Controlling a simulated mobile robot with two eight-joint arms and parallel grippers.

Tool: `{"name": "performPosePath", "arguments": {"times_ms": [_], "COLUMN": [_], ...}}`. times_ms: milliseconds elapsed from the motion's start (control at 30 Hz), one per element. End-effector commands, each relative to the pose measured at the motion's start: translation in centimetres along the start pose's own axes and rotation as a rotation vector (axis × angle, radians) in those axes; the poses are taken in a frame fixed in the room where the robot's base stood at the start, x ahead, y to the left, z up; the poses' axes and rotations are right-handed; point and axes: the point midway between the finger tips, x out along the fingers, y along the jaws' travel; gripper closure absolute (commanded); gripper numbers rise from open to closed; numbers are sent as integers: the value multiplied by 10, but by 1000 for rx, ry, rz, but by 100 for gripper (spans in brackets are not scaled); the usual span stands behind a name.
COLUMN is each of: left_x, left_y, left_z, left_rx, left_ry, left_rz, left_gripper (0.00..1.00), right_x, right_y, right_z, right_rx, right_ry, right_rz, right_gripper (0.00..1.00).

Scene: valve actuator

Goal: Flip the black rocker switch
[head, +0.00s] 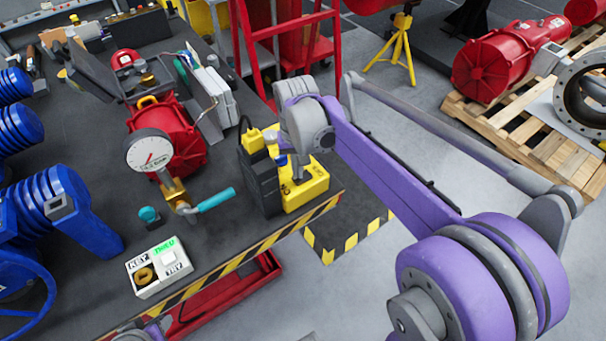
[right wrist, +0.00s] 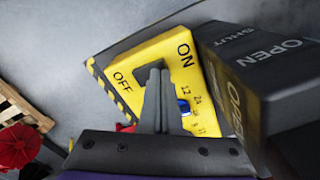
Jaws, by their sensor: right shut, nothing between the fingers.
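The yellow control box (head: 312,192) stands at the table's right corner. In the right wrist view its yellow face (right wrist: 125,62) carries the words ON and OFF, a blue knob (right wrist: 183,106) and a row of numbers. My right gripper (right wrist: 159,70) is shut and empty, its fingertips over the face between ON and OFF. The black rocker switch is mostly hidden behind the fingers, so I cannot tell its position or whether they touch it. In the head view the right gripper (head: 283,150) comes down over the box from above.
A dark block marked OPEN and SHUT (right wrist: 270,60) stands close beside the fingers.

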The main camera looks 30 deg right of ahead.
Motion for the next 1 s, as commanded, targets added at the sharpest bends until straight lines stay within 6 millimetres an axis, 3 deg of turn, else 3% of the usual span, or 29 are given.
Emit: {"name": "performPosePath", "arguments": {"times_ms": [600, 1000], "left_x": [4, -14], "left_y": [0, 0], "left_z": [3, -13], "left_rx": [0, 0], "left_ry": [-2, 10], "left_rz": [0, 0], "left_gripper": [50, 50], "right_x": [7, -22], "right_y": [0, 0], "right_z": [0, -1], "right_rx": [0, 0], "right_ry": [0, 1], "right_rz": [0, -1], "right_gripper": [100, 100]}}
